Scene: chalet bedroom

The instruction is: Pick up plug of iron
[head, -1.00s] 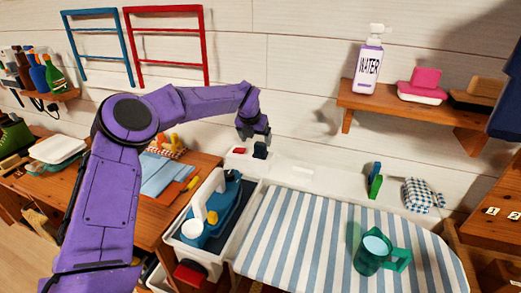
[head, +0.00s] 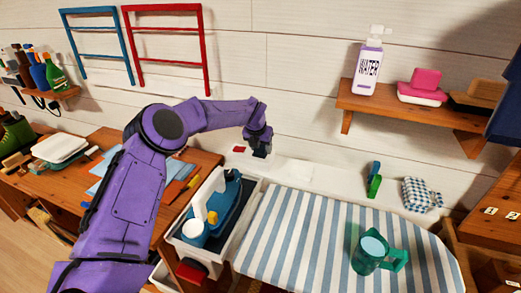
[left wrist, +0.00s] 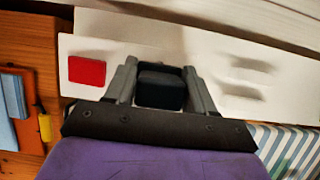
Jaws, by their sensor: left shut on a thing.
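The plug (left wrist: 160,90) is a dark, nearly black block. In the left wrist view it sits between the two fingers of my left gripper (left wrist: 163,88), which is shut on it. In the head view my left gripper (head: 260,149) is low at the white ledge behind the ironing board, and mostly hides the plug. The blue iron (head: 228,205) stands in a white-rimmed bin left of the board. I cannot make out a cord between plug and iron. My right gripper is out of view.
The striped ironing board (head: 300,235) carries a green jug (head: 372,252).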

